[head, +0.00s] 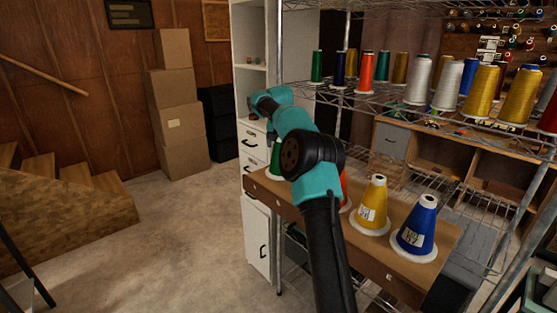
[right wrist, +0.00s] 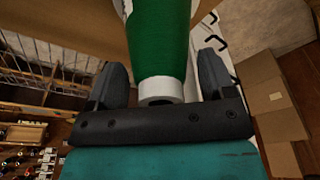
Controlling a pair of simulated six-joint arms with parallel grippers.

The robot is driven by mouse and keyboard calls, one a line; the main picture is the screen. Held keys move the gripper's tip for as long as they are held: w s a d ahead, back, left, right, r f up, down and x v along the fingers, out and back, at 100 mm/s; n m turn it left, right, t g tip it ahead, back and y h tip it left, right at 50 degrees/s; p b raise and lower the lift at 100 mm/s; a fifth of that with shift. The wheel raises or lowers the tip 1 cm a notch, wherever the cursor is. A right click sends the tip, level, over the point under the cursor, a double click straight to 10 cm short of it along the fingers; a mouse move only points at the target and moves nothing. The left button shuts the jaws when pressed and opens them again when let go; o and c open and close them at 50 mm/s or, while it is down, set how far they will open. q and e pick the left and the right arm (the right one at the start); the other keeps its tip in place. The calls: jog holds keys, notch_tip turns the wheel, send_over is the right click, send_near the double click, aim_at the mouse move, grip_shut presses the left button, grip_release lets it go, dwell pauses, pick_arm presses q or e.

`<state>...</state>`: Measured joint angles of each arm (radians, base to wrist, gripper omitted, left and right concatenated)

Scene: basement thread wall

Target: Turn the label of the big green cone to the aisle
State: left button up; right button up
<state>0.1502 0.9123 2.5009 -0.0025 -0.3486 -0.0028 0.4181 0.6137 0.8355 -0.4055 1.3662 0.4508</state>
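The big green cone (head: 276,158) stands at the left end of the brown shelf board (head: 434,255), partly hidden behind my right arm in the head view. In the right wrist view the green cone (right wrist: 160,40) rises between the two fingers of my right gripper (right wrist: 163,75), its white-collared tip close to the palm. The fingers are apart, with a gap on each side of the cone. A small white patch shows at the cone's far edge; I cannot tell whether it is the label. My left gripper is not in view.
On the same board stand a mostly hidden red cone (head: 345,190), a yellow cone (head: 373,203) and a blue cone (head: 417,226); the last two show labels. Several thread cones fill the wire shelf above. A white drawer cabinet (head: 257,228) stands left. The floor aisle (head: 190,235) is clear.

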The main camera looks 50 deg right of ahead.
jog(key=c, duration=0.6)
jog(key=shift+c, duration=0.4)
jog(key=shift+r, duration=0.25)
jog(key=m+g, duration=0.1)
jog(key=m, duration=0.6)
jog(key=m+g, duration=0.1)
jog(key=m, duration=0.6)
jog(key=shift+m+g, duration=0.4)
jog(key=shift+f, duration=0.2)
dwell(0.3)
jog(key=o, duration=1)
jog(key=shift+c, duration=0.2)
